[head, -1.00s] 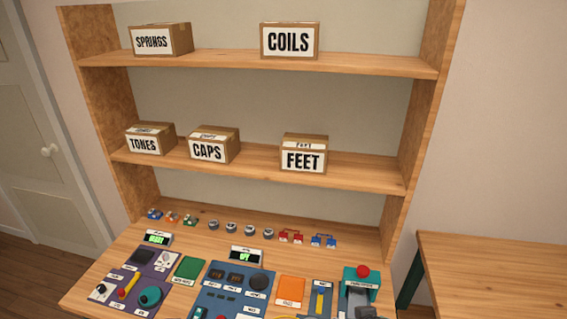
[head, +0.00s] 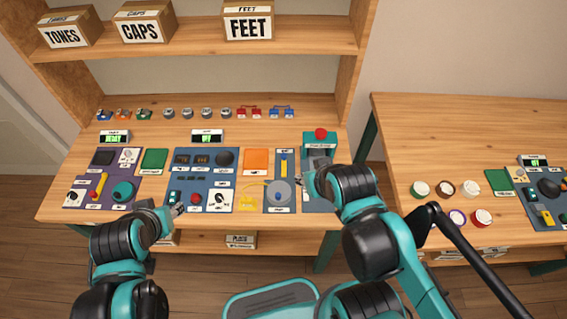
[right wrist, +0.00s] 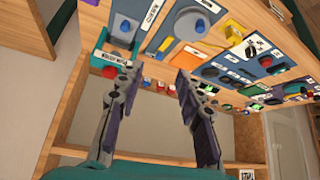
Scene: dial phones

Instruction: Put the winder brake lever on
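I cannot read a small label naming the winder brake lever. A narrow blue panel (head: 270,198) holds a yellow lever or slider (head: 284,168) with a grey disc (head: 279,193) in front of it. The yellow piece (right wrist: 164,46) and a blue round part (right wrist: 201,28) also show in the right wrist view. My right gripper (head: 301,181) is above the bench between this panel and the teal press. In the right wrist view its fingers (right wrist: 157,73) are apart with nothing between them. My left gripper (head: 178,209) is near the front left of the middle blue panel (head: 222,180); its opening is too small to judge.
A teal press (head: 320,143) with a red button stands to the right. A purple panel (head: 82,200) with another yellow lever (head: 99,186) is at left. Small parts line the back of the bench. A second table (head: 450,120) at right has a large clear area.

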